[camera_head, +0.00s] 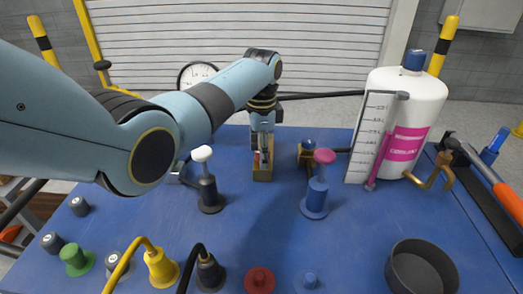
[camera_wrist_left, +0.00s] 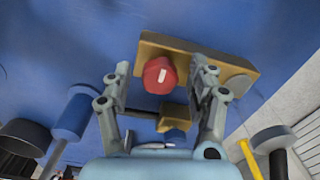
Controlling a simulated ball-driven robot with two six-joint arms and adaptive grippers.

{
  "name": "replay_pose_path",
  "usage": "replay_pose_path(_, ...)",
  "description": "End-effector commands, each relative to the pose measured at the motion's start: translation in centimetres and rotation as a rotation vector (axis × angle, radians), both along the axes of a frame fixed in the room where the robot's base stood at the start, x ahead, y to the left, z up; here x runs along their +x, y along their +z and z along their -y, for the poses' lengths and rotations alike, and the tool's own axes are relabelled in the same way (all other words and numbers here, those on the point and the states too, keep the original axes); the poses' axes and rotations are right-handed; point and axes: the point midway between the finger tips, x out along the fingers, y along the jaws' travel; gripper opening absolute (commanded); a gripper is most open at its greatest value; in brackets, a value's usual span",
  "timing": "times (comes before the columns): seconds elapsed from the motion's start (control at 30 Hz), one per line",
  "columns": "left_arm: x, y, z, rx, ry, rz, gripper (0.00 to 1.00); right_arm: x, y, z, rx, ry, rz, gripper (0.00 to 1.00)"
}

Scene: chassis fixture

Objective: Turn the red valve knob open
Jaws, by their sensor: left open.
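The red valve knob (camera_wrist_left: 161,77) has a white mark on its face and sits on a brass-coloured block (camera_wrist_left: 222,62) in the left wrist view. In the head view the brass block (camera_head: 262,174) stands at the back middle of the blue table, and the knob is mostly hidden by my gripper. My left gripper (camera_head: 262,146) points down over the block. In the left wrist view its two open fingers (camera_wrist_left: 160,72) are on either side of the knob, with a visible gap on each side. My right gripper is not in view.
A second brass fitting (camera_head: 307,154) is close on the right. A white tank (camera_head: 408,105) stands back right, a dark cup (camera_head: 420,268) front right.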

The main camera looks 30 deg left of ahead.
Motion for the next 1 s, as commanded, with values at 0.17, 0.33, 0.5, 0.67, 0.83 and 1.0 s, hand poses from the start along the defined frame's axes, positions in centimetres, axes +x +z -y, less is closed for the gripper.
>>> replay_pose_path(0.17,0.0,0.0,0.0,0.000,0.000,0.000,0.42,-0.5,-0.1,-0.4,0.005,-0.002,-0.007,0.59)
replay_pose_path(0.33,0.0,0.0,0.0,0.000,0.000,0.000,0.19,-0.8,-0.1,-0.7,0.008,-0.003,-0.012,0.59)
replay_pose_path(0.5,0.0,0.0,0.0,0.000,0.000,0.000,0.04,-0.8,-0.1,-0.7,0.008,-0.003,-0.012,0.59)
replay_pose_path(0.67,0.0,0.1,0.0,-0.001,0.012,-0.001,0.04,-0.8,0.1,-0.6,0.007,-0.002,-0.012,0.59)
replay_pose_path(0.83,0.0,0.2,0.0,0.000,0.067,-0.002,0.04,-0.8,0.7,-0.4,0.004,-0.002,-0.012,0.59)
replay_pose_path(1.0,-0.1,0.3,0.1,0.000,0.176,-0.003,0.04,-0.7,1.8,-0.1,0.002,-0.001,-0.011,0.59)
